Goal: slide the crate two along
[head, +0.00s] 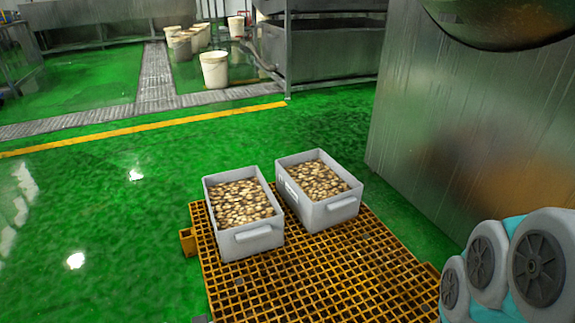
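Two grey crates filled with small brown and cream pieces stand side by side on an orange grid platform (330,283). The left crate (252,239) sits near the platform's left edge, with its handle facing me. The right crate (334,208) stands just beside it and a little farther back, with a small gap between them and a pale label on its left side. Both crates are upright. My gripper is not in view. No contact with either crate shows.
Bare platform grid lies in front and to the right of the crates. A large metal panel (470,130) stands at the right. Shiny green floor (110,220) is open on the left; white buckets (214,70) stand behind.

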